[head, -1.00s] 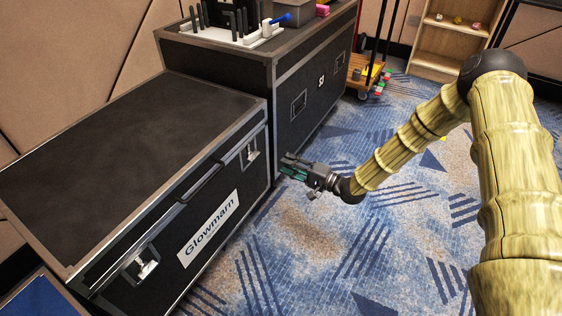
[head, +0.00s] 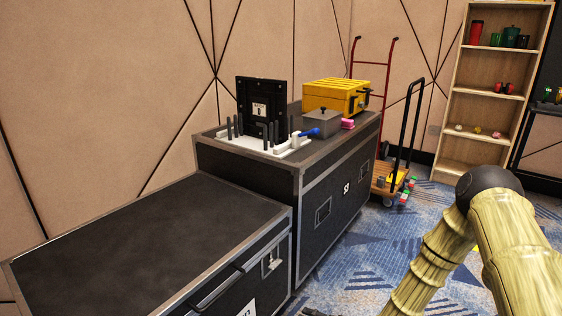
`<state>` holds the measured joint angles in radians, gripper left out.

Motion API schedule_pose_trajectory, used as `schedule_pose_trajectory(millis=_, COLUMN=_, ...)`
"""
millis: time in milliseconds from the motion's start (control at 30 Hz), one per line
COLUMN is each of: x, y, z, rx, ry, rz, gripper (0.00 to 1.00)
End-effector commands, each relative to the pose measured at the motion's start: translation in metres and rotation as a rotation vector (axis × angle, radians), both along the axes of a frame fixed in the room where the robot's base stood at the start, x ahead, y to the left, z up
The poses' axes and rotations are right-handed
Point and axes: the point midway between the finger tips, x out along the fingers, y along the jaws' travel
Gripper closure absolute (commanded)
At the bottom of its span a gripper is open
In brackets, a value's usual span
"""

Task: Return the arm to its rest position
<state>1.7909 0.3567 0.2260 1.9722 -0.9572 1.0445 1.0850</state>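My arm, with yellow-tan ribbed links (head: 520,250) and a dark elbow joint (head: 488,190), is bent at the right side of the head view. Its forearm runs down and left out of the bottom edge. Only a small dark sliver of what looks like my gripper (head: 314,312) shows at the bottom edge, over the carpet beside the low case. Its fingers are cut off, so I cannot tell whether it is open or shut, or whether it holds anything.
A low black case (head: 150,240) and a taller black case (head: 335,200) stand at left and centre. On the taller one are a white rack (head: 262,147), a black panel (head: 260,105), a grey box (head: 321,122) and a yellow case (head: 336,96). A hand truck (head: 392,175) and shelf (head: 470,100) stand behind. Blue carpet (head: 365,270) is open.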

Motion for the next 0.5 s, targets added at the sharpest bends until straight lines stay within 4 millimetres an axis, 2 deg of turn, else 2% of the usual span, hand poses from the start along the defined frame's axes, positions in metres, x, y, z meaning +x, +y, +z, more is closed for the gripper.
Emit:
schedule_pose_trajectory(millis=33, x=-0.025, y=0.001, z=-0.018, rx=-0.079, ry=0.036, rz=0.007, gripper=0.72)
schedule_pose_trajectory(millis=200, x=-0.108, y=-0.016, z=-0.069, rx=-0.364, ry=0.142, rz=0.058, gripper=0.72)
schedule_pose_trajectory(millis=333, x=-0.176, y=-0.037, z=-0.094, rx=-0.568, ry=0.231, rz=0.131, gripper=0.72)
schedule_pose_trajectory(millis=500, x=-0.258, y=-0.072, z=-0.107, rx=-0.797, ry=0.348, rz=0.253, gripper=0.72)
